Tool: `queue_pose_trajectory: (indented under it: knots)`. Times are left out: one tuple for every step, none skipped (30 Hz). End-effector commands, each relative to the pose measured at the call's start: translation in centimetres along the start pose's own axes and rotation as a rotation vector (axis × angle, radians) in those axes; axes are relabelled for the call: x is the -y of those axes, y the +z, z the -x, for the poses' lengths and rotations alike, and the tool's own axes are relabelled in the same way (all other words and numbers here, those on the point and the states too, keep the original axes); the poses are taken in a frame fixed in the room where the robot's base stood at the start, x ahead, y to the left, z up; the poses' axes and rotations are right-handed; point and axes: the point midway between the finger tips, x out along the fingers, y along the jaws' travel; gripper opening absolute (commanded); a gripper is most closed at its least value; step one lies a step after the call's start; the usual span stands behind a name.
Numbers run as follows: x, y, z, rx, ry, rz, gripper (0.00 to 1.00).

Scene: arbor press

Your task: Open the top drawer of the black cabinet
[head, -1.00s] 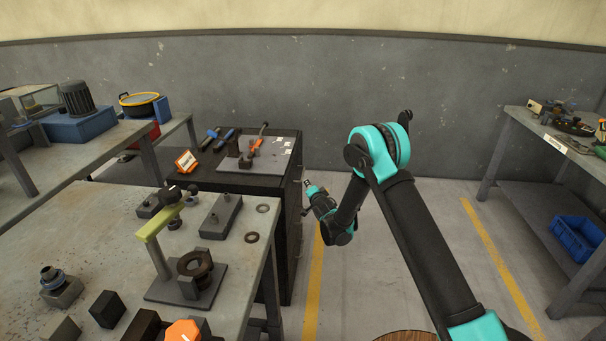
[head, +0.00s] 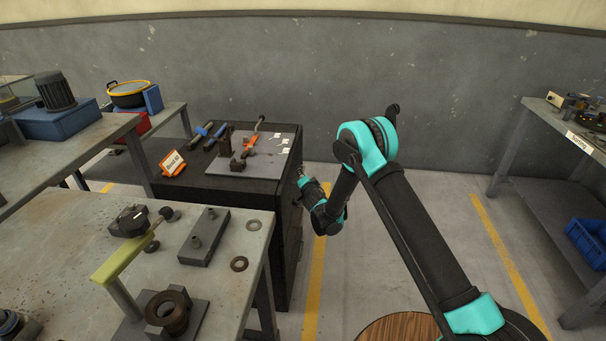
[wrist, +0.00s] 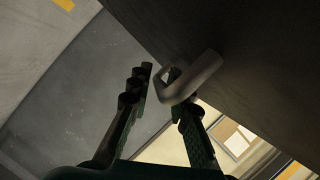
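The black cabinet (head: 262,188) stands left of my arm in the head view, its drawer side facing right and seen at a steep angle. No drawer visibly stands out from it. My gripper (head: 301,174) is at the upper part of that side. In the wrist view, a grey bar handle (wrist: 196,80) sticks out from the dark cabinet face. My gripper (wrist: 160,84) is open there, with its two fingers apart. The handle lies at the right fingertip and partly covers it. I cannot tell whether they touch.
On the cabinet top are a grey plate (head: 222,165) with tools and an orange sign (head: 172,163). A workbench (head: 84,243) with metal parts stands in front at left. Another bench (head: 558,122) is at far right.

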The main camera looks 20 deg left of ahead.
Motion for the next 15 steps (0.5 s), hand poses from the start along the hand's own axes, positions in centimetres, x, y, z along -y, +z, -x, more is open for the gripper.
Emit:
queue_pose_trajectory:
  knots:
    - [0.00,0.03,0.00,0.000,0.000,0.000,0.19]
    - [0.00,0.02,0.00,0.000,0.000,0.000,0.19]
    - [0.00,0.02,0.00,0.000,0.000,0.000,0.19]
    - [-0.01,0.01,0.00,0.000,0.000,0.000,0.19]
    - [0.00,0.01,0.00,0.000,0.000,0.000,0.19]
    - [-0.01,0.00,0.00,0.000,0.000,0.000,0.19]
    - [-0.01,0.00,0.00,0.000,0.000,0.000,0.16]
    - [-0.01,0.00,0.00,0.000,0.000,0.000,0.13]
    - [-0.01,-0.01,0.00,0.000,0.000,0.000,0.08]
    - [-0.01,-0.01,0.00,0.000,0.000,0.000,0.04]
    - [-0.01,-0.01,0.00,0.000,0.000,0.000,0.00]
    - [-0.01,-0.01,0.00,0.000,0.000,0.001,0.00]
    - [-0.01,-0.01,0.00,0.000,0.000,0.001,0.00]
    - [-0.01,-0.02,0.00,0.000,0.000,0.001,0.00]
    - [-0.02,-0.02,0.00,0.000,0.000,0.001,0.00]
